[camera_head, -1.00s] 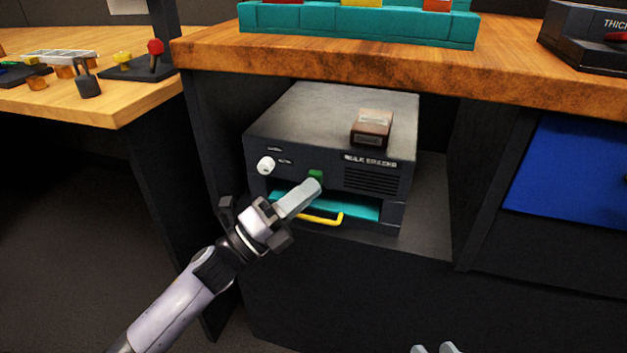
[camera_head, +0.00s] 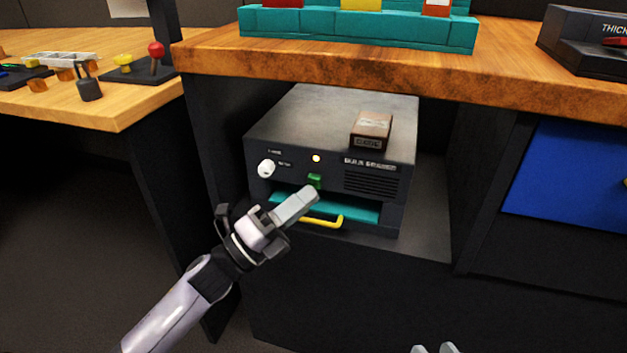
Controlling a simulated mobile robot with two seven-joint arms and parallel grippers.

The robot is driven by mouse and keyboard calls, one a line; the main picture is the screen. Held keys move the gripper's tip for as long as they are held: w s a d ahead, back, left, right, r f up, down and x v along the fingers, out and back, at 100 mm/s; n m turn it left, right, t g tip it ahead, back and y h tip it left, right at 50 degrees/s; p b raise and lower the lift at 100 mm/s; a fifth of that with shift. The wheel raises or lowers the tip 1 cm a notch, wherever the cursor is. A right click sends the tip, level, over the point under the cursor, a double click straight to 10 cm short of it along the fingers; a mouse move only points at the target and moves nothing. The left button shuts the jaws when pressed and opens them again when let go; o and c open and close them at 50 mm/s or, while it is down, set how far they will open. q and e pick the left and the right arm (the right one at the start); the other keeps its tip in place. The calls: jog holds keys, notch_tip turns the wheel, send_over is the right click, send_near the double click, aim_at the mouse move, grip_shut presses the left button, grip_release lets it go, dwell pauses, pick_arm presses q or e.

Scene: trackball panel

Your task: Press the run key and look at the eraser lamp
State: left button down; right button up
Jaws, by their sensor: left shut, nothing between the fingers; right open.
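The eraser (camera_head: 330,115) is a dark grey box in the cubby under the wooden worktop. The run key (camera_head: 314,181), a small green button, sits on its front face. The eraser lamp (camera_head: 316,158), just above the key, glows pale yellow. My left gripper (camera_head: 308,196) is shut and empty. Its fingertips are just below and in front of the green key, and appear apart from it. Only the fingertips of my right gripper (camera_head: 433,348) show at the bottom edge, open.
A white knob (camera_head: 266,168) is left of the key. A teal drawer (camera_head: 350,207) with a yellow handle (camera_head: 323,221) is below it. A brown block (camera_head: 371,131) lies on top of the eraser. The worktop edge (camera_head: 400,78) overhangs the cubby.

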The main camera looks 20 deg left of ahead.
pick_arm(q)
jog(key=shift+s, duration=0.15)
jog(key=s+p, duration=0.1)
jog(key=s, duration=0.4)
jog(key=shift+a, duration=0.1)
dwell(0.3)
jog(key=shift+w, duration=0.1)
dwell(0.5)
